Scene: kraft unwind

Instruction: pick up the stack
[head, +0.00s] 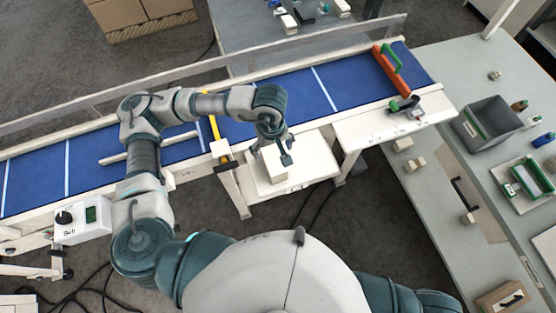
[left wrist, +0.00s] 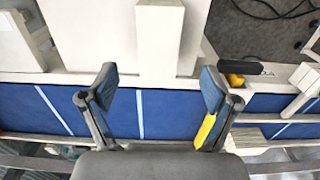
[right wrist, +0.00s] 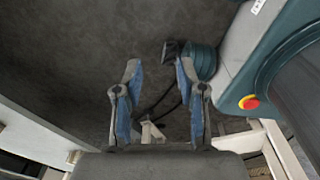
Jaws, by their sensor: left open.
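The stack (head: 272,168) is a cream, upright block shape on a small white stand (head: 313,158) in front of the conveyor. Single layers in it cannot be made out. In the left wrist view the stack (left wrist: 160,42) shows its pale top and a long side, beyond and between the fingertips. My left gripper (head: 272,148) is open and close above the stack, apart from it as far as I can tell. It also shows in the left wrist view (left wrist: 160,88). My right gripper (right wrist: 158,82) is open and empty over dark floor; it is not discernible in the head view.
A blue conveyor belt (head: 285,92) runs behind the stand, with a yellow post (head: 217,140) beside my left arm. An orange-red bar (head: 390,70) lies across its right end. A grey bench (head: 430,185) with a grey bin (head: 487,123) stands at right. Cables lie on the floor.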

